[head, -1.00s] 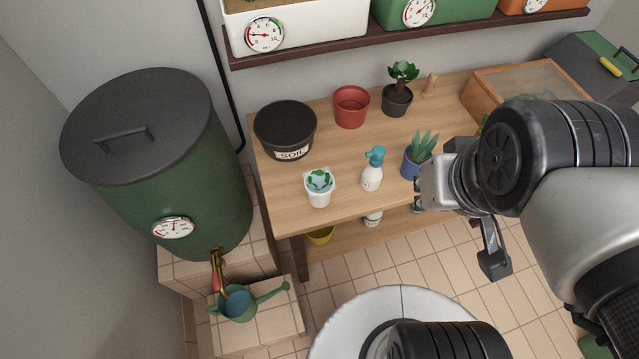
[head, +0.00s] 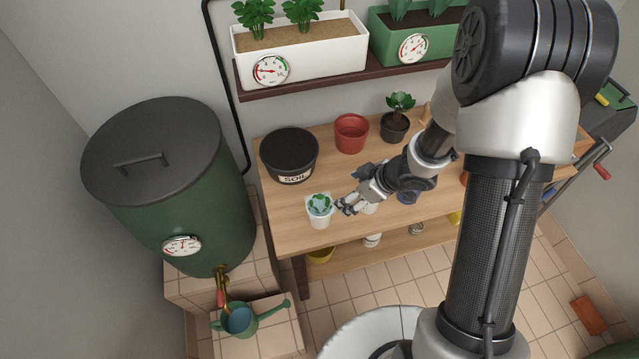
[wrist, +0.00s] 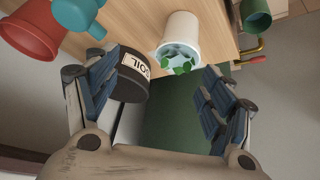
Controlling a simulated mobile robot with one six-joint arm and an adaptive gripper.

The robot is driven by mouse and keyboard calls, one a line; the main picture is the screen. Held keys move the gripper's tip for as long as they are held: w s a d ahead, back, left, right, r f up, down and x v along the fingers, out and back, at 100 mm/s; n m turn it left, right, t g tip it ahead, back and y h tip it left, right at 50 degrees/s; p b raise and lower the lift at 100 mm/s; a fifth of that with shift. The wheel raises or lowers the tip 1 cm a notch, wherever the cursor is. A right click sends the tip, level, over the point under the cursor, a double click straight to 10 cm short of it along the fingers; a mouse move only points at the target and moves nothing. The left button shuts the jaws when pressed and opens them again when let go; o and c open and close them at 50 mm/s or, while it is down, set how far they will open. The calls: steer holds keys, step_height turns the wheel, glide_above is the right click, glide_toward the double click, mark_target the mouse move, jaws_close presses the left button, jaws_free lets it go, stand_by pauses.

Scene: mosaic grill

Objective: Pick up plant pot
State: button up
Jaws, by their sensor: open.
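A white pot with green leaves on pale blue at its top (head: 319,219) stands near the front edge of the wooden bench (head: 290,228). It also shows in the wrist view (wrist: 181,32), ahead of the fingers and roughly between their directions. My gripper (head: 346,204) is open and empty just right of this pot in the head view, apart from it as far as I can tell. Its two fingers are spread wide in the wrist view (wrist: 165,88). A red pot (head: 351,134) stands empty farther back, beside a dark pot with a leafy plant (head: 395,127).
A black soil bucket (head: 289,156) stands at the bench's back left. A green barrel (head: 205,215) stands left.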

mark_target(327, 208)
steer(key=shift+o, duration=0.5)
steer(key=shift+s+a+f+g+y, duration=0.4)
steer(key=shift+s+a+f+y, duration=0.1)
steer(key=shift+s+a+f, duration=0.45)
steer(key=b+x, duration=0.5)
steer(key=x, duration=0.6)
steer(key=shift+w+d+f, duration=0.1)
steer(key=shift+d+f, duration=0.05)
steer(key=shift+a+b+x, duration=0.2)
steer(key=shift+b+x, duration=1.3)
steer(key=shift+x, duration=1.55)
steer(key=shift+r, duration=0.25)
steer(key=shift+c, duration=0.6)
steer(key=c, duration=1.3)
steer(key=shift+o, duration=0.2)
